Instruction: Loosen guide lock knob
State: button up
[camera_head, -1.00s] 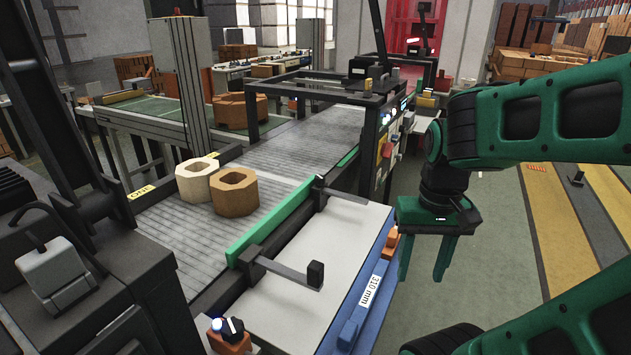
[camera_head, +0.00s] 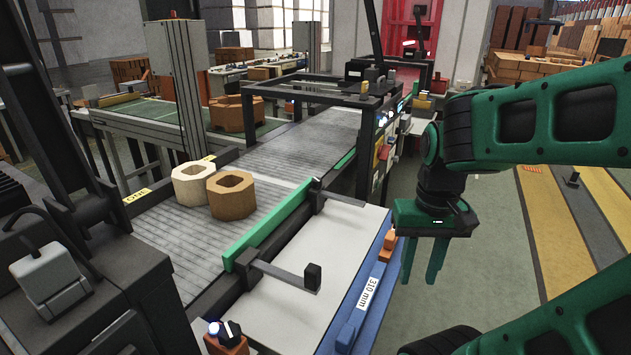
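The green guide rail (camera_head: 270,228) runs along the near side of the roller conveyor. Two dark bars with black end pieces reach from it over the white side table. The nearer black knob (camera_head: 312,277) stands at the end of its bar, and the other bar (camera_head: 342,198) lies farther back. I cannot tell which is the lock knob. My gripper (camera_head: 422,262) points down, to the right of the blue table edge and apart from both bars. Its two green fingers are spread with nothing between them.
A cream block (camera_head: 192,182) and a tan block (camera_head: 231,195) sit on the conveyor (camera_head: 275,165). A blue strip (camera_head: 365,290) with a "310 mm" label edges the table. An orange box with a black knob (camera_head: 226,337) is at the front. A dark frame (camera_head: 318,90) spans the conveyor.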

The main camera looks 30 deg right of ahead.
aim_at(317, 183)
jog(key=z, duration=0.05)
jog(key=k, duration=0.5)
jog(key=u, duration=1.6)
jog(key=k, duration=0.8)
jog(key=z, duration=1.65)
jog(key=i, duration=1)
